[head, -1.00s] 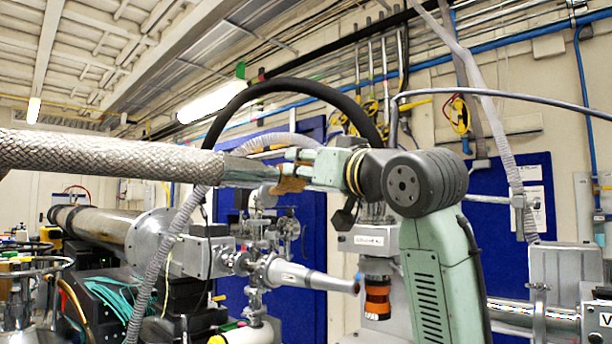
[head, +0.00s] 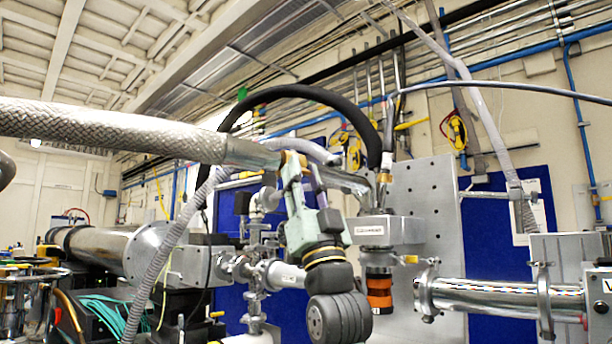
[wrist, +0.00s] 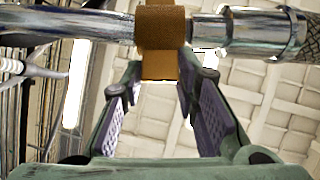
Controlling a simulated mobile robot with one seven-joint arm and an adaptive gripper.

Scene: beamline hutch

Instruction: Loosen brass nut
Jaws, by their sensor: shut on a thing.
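The brass nut (wrist: 160,38) is an orange-brown collar around a horizontal metal pipe (wrist: 65,25) at the top of the wrist view. A block-like part of it points down between my fingertips. My gripper (wrist: 160,68) has one finger on each side of this lower part and is shut on it. In the head view, my gripper (head: 293,170) reaches up from below to the pipe, at the end of the braided hose (head: 110,130). Only a small brown bit of the nut (head: 284,158) shows there; my fingers hide much of the rest.
A black hose (head: 300,90) arches behind my gripper. A grey box with an orange-banded cylinder (head: 380,288) stands close to the right of my wrist. Valve fittings (head: 258,245) stand to the left. A steel tube (head: 490,295) lies at the right.

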